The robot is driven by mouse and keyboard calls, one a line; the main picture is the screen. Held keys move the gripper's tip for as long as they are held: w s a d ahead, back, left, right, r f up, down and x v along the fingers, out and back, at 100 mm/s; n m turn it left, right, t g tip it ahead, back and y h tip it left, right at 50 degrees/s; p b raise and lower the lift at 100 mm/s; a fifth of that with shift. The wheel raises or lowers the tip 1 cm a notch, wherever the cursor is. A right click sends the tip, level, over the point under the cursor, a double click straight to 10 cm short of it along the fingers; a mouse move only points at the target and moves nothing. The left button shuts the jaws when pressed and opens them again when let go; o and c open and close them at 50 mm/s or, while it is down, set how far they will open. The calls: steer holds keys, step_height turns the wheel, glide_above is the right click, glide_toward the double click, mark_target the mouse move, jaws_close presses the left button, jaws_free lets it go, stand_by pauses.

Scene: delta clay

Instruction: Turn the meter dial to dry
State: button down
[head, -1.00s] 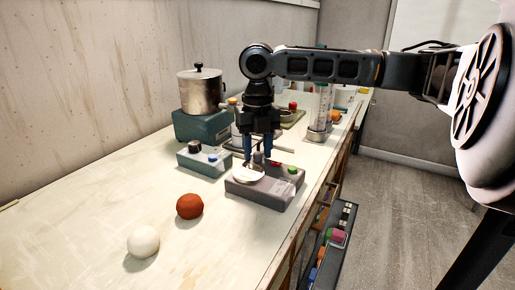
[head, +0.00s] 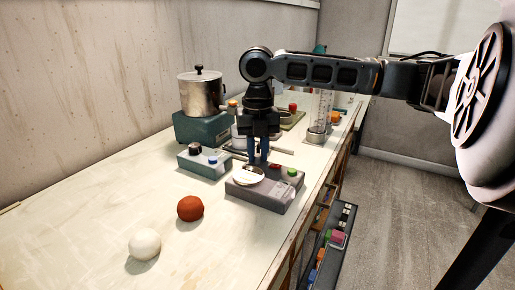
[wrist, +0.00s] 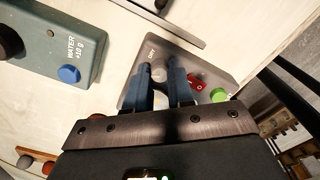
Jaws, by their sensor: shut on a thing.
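The meter is a grey box (head: 262,198) on the bench, with a white round plate (head: 248,176), a red button and a green button (head: 291,172) on top. My gripper (head: 257,158) points straight down over the meter. In the wrist view its two blue fingers (wrist: 161,86) are shut on the dial, one on each side. The fingers hide part of the dial, so its pointing direction cannot be told.
A teal box marked WATER +10 g (wrist: 58,50) with a blue button stands left of the meter. A metal pot (head: 201,92) stands behind it. A brown ball (head: 190,208) and a white ball (head: 144,244) lie in front.

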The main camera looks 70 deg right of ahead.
mark_target(258, 155)
steer(key=m+p, duration=0.3)
steer(key=m, duration=0.3)
steer(key=shift+r, duration=0.1)
steer(key=m+p, duration=0.1)
steer(key=m, duration=0.5)
steer(key=shift+p, duration=0.4)
steer(key=shift+m, duration=0.3)
steer(key=c, duration=1)
jaws_free()
step_height(258, 155, up, 8)
steer(key=shift+f, duration=0.2)
